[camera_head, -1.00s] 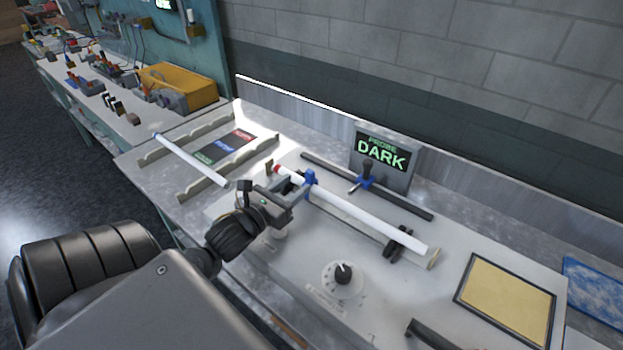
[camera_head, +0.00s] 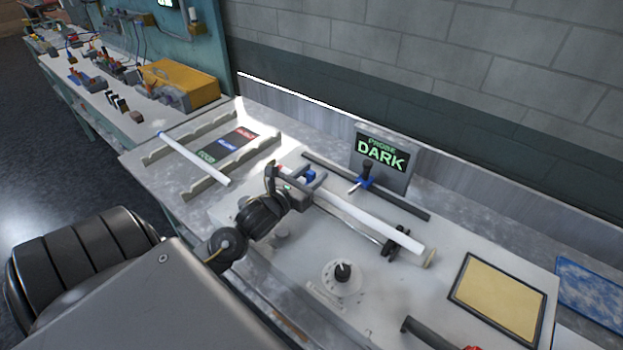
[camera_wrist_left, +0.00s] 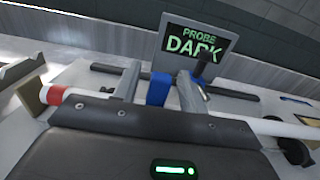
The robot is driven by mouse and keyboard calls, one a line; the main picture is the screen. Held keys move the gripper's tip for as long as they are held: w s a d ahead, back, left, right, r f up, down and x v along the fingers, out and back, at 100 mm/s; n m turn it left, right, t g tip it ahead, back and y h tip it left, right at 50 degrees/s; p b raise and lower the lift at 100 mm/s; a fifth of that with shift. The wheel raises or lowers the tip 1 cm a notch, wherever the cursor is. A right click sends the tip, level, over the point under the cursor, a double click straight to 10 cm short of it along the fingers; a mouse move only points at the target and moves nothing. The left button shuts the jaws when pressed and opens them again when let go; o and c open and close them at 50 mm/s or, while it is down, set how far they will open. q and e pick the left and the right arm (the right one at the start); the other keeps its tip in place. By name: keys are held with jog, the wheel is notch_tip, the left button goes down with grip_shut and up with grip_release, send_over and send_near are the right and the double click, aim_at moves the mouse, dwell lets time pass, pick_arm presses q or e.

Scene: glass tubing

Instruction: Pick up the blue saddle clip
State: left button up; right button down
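The blue saddle clip (camera_head: 309,175) sits at the white glass tube (camera_head: 370,222) on the grey bench fixture, partly hidden by my left gripper. It also shows in the left wrist view (camera_wrist_left: 158,89), between the two fingers. My left gripper (camera_head: 305,182) is over the tube, its fingers on either side of the clip. In the wrist view (camera_wrist_left: 158,84) narrow gaps show between the clip and both fingers, so the gripper is open. The tube's red-banded end (camera_wrist_left: 56,95) pokes out to the left. My right gripper is not in view.
A PROBE DARK display (camera_head: 382,153) stands behind, with a black-knobbed lever on a blue base (camera_head: 362,182) before it. A dark rod (camera_head: 410,205) lies behind the tube. A dial (camera_head: 342,272) is in front. A rack (camera_head: 205,187) holds another tube at left.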

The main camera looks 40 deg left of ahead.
pick_arm(q)
grip_shut()
jog(key=shift+r+b, duration=0.75)
jog(key=shift+r, duration=4.25)
